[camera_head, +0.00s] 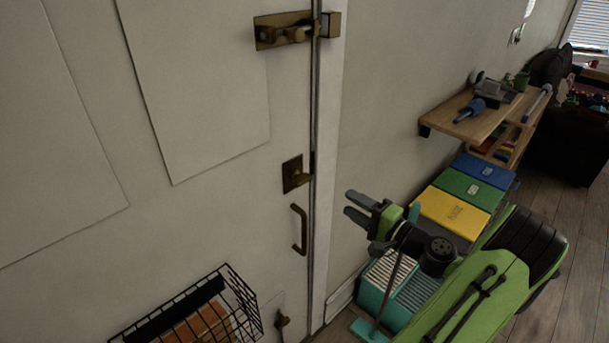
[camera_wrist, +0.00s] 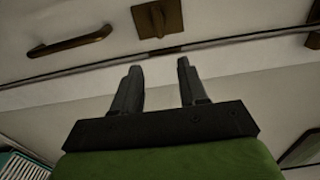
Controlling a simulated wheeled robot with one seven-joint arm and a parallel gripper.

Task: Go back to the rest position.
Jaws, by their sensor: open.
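My gripper (camera_head: 357,206) is open and empty, held in the air in front of the white door's right edge. In the wrist view its two grey fingers (camera_wrist: 160,80) stand apart with nothing between them. The white door (camera_head: 220,210) fills the left of the head view and looks closed against its frame. A brass bolt latch (camera_head: 284,33) is at the top, a brass knob plate (camera_head: 296,174) below it, and a bronze pull handle (camera_head: 300,229) lower still. The handle also shows in the wrist view (camera_wrist: 70,42), apart from the fingers.
A black wire basket (camera_head: 240,303) hangs low on the door. Teal ribbed boxes (camera_head: 385,290) stand under my arm. Yellow, green and blue boxes (camera_head: 453,210) line the wall below a wooden shelf (camera_head: 470,125) holding tools. Wooden floor (camera_head: 575,240) is open at the right.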

